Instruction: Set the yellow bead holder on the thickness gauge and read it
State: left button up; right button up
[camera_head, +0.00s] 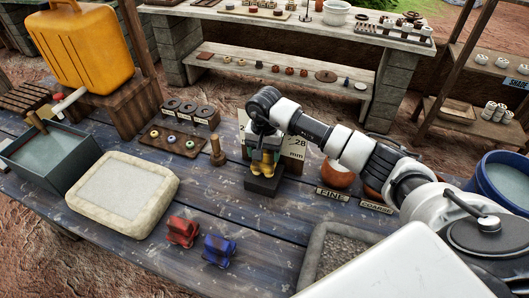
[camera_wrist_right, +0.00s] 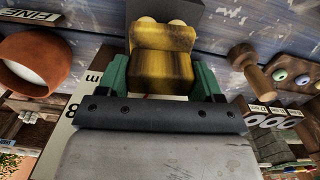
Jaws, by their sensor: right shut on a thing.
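The yellow bead holder (camera_head: 261,165) is between the green-sided fingers of my right gripper (camera_head: 262,153). In the wrist view the yellow holder (camera_wrist_right: 163,62) fills the gap between the fingers (camera_wrist_right: 162,78), with two pale rounded tops at its far end. The thickness gauge has a dark base (camera_head: 263,187) and a pale board (camera_head: 294,146) behind, marked "28" and "mm". The holder is at the dark base, directly over or on it; I cannot tell whether they touch. My gripper covers much of the board, so I see no pointer. My left gripper is out of view.
A red holder (camera_head: 182,232) and a blue holder (camera_head: 219,250) lie on the front of the table. A wooden peg (camera_head: 217,153) stands left of the gauge. An orange pot (camera_head: 338,174) is to the right. A pale framed slab (camera_head: 122,195) lies at left.

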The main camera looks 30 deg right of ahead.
jog(key=shift+r+p, duration=1.2)
jog(key=shift+r, duration=1.7)
jog(key=s+a+r+n, duration=0.2)
jog(key=s+a+n, duration=0.2)
jog(key=s, duration=0.5)
jog(key=s+a+r+n, duration=0.2)
jog(key=s+a+n, duration=0.2)
jog(key=s, duration=0.5)
jog(key=shift+r+n, duration=0.3)
jog(key=shift+r, duration=0.05)
jog(key=shift+d, duration=0.1)
